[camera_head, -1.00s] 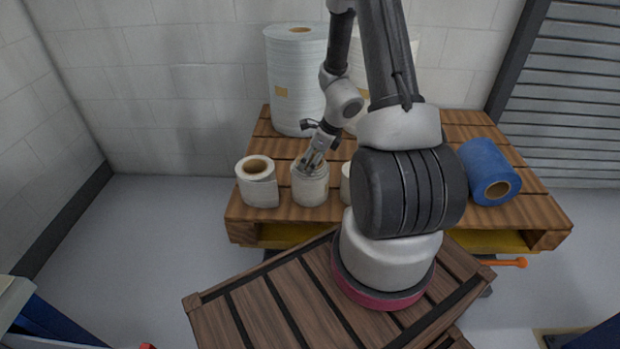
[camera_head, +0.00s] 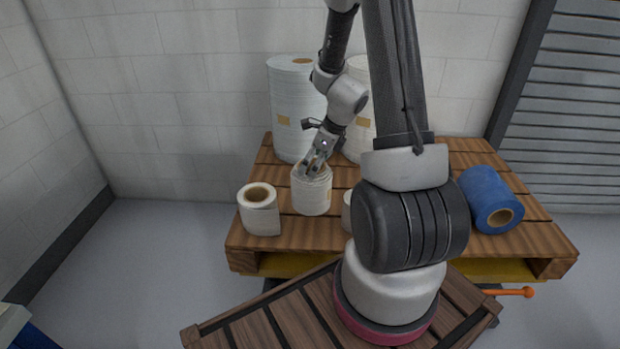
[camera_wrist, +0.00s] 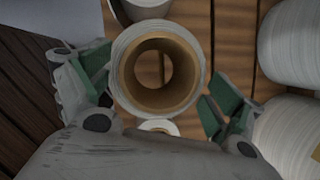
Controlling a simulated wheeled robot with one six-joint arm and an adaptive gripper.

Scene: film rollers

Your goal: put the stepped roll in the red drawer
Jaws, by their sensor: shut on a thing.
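My gripper (camera_head: 316,168) is shut on a white roll (camera_head: 311,192) and holds it upright, a little above the pallet. In the wrist view, my gripper (camera_wrist: 158,98) has its green-padded fingers on either side of this roll (camera_wrist: 117,58). Its brown core shows a wide bore with a narrower round hole deeper down, like a step, and wood shows through it. I see no red drawer in the current views.
The wooden pallet (camera_head: 285,236) also bears a white roll (camera_head: 260,214) at left, a partly hidden pale roll (camera_head: 346,211), a blue roll (camera_head: 487,200) at right, and tall white rolls (camera_head: 296,112) behind. An orange-tipped handle (camera_head: 527,292) sticks out at right.

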